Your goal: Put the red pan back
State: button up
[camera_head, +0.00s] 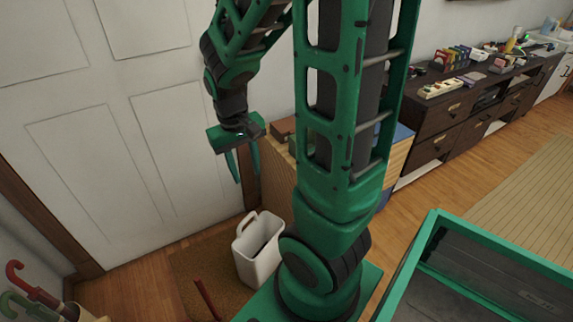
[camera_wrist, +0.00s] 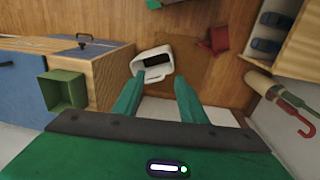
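A dark red pan (camera_wrist: 217,40) lies on the brown mat in the wrist view, at the upper right of the white bin. In the head view a thin red handle (camera_head: 207,300) rises near the bottom edge, probably the same pan's; the rest is out of frame. The white bin (camera_head: 246,262) with a handle stands on the floor by my base; it also shows in the wrist view (camera_wrist: 140,62). My gripper (camera_head: 246,178) is open and empty, pointing down above the floor. Its fingers are apart in the wrist view (camera_wrist: 160,78).
A white door (camera_head: 100,130) stands behind my arm. A holder with red and green umbrella handles (camera_head: 35,290) is at the lower left. In the wrist view a shoe rack (camera_wrist: 300,52) is at right and a wooden cabinet with a green box (camera_wrist: 62,90) at left.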

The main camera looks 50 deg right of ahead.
jog(key=s+r+m, duration=0.1)
jog(key=s+r, duration=0.3)
jog(key=s, duration=0.3)
jog(key=s+r+m+y, duration=0.1)
jog(key=s+r, duration=0.3)
jog(key=s, duration=0.3)
jog(key=shift+d, duration=0.45)
jog(key=shift+s+r, duration=0.1)
